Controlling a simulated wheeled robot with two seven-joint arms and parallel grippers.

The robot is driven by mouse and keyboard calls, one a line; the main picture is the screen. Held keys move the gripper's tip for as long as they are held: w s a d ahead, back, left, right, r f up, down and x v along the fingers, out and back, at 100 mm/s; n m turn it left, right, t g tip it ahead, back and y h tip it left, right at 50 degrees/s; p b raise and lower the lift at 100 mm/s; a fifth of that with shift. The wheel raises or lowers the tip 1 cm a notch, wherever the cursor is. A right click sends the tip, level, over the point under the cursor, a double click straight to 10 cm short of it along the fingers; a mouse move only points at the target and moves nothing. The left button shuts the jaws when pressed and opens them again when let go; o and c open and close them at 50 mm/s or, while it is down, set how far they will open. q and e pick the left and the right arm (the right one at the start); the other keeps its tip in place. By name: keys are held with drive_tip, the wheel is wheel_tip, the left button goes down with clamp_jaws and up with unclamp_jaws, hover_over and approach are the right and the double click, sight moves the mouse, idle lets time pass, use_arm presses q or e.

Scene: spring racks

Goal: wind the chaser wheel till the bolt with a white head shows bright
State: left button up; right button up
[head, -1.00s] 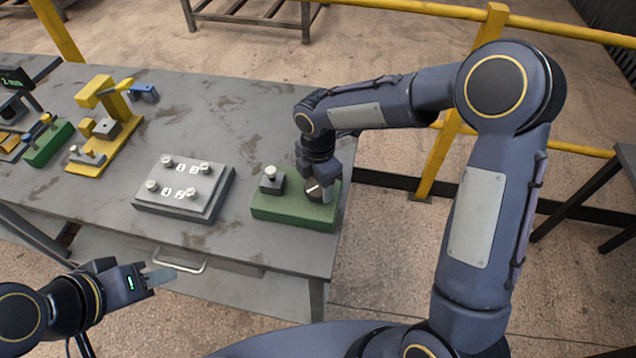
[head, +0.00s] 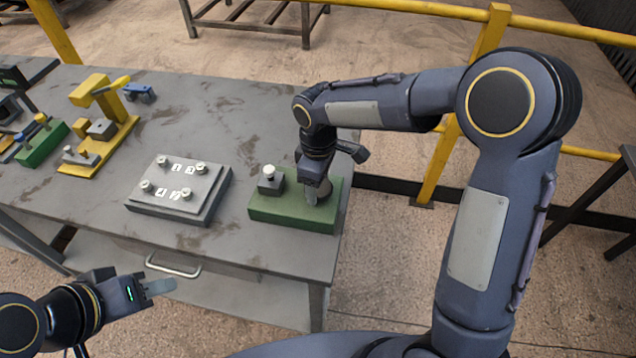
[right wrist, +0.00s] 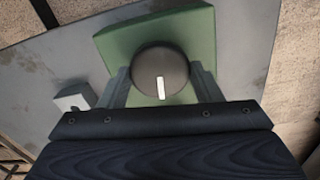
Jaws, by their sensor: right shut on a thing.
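The chaser wheel (right wrist: 150,68) is a dark round knob with a white mark on its top, on a green base (head: 290,212) at the table's right end. My right gripper (head: 314,192) points down with its fingers on opposite sides of the wheel, shut on it; in the head view it mostly hides the wheel. A bolt with a white head (head: 268,170) stands in a small grey block on the same base, left of the wheel. The block (right wrist: 72,100) shows at the left in the right wrist view. My left gripper (head: 160,288) is before the table's front edge, away from things; its opening is unclear.
A grey plate (head: 165,202) with several pale-headed posts and number labels lies left of the green base. A yellow fixture (head: 100,140) and another green-based one (head: 42,145) stand further left. A yellow rail runs behind the table.

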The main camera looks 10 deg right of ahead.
drive_tip(key=m, duration=0.4)
drive_tip(key=shift+m+b, duration=0.3)
drive_tip(key=shift+b, duration=0.05)
drive_tip(key=m, duration=0.4)
drive_tip(key=shift+m, duration=0.4)
drive_tip(key=o, duration=1)
drive_tip(key=shift+c, duration=0.2)
drive_tip(key=shift+r, duration=0.1)
wheel_tip(320, 180, up, 8)
drive_tip(key=shift+f+b, duration=0.15)
drive_tip(key=shift+b, duration=0.15)
